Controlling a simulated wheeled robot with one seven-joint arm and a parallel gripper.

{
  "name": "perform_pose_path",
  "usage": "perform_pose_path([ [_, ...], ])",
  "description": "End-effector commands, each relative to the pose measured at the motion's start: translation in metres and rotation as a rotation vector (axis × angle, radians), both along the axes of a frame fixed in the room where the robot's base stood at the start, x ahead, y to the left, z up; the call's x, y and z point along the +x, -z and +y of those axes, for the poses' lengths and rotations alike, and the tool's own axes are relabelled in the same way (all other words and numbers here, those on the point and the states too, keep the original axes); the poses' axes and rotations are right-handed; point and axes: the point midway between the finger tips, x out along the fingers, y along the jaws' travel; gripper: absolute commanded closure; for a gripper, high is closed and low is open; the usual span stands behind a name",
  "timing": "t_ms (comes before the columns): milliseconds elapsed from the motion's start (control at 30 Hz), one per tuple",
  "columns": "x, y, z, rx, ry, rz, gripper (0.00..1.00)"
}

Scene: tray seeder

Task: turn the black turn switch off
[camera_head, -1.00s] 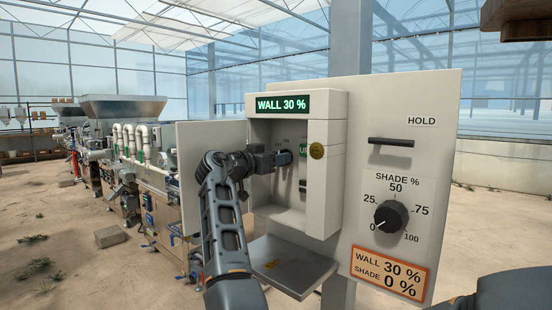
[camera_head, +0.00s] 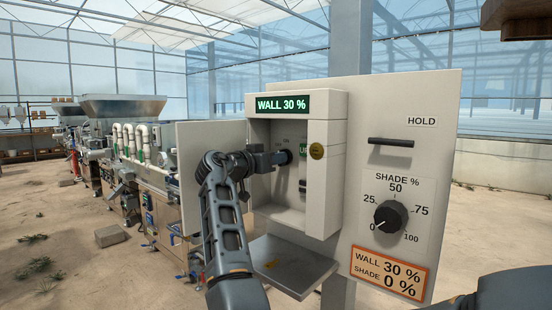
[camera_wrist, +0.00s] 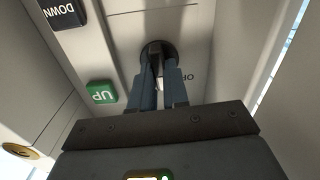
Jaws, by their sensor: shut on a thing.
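The black turn switch (camera_wrist: 158,47) sits on the back wall inside the open control box, and its round base shows in the wrist view. My gripper (camera_wrist: 159,85) is shut on the switch, one finger on each side of its handle. In the head view my gripper (camera_head: 276,158) reaches into the box from the left, with its tips at the switch (camera_head: 287,156). Part of a label shows beside the switch in the wrist view; my fingers and the tilt make it hard to read in full.
A green UP button (camera_wrist: 102,93) and a black DOWN button (camera_wrist: 62,12) are close by. The box wall (camera_head: 323,190) stands right of my gripper, and its open door (camera_head: 190,160) is at left. A shelf (camera_head: 290,265) juts out below. The display (camera_head: 282,104) reads WALL 30 %.

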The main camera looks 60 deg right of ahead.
Motion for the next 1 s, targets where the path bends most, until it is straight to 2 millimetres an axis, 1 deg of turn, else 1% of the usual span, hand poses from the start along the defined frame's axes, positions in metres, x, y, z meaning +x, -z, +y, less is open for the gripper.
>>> perform_pose_path([
  [267, 0.0009, -0.0023, -0.0006, 0.045, 0.000, 0.197, 1.00],
  [800, 0.0037, -0.0031, -0.0007, 0.160, -0.002, 0.682, 1.00],
  [1000, 0.0045, -0.0022, -0.0003, 0.193, -0.003, 0.818, 1.00],
])
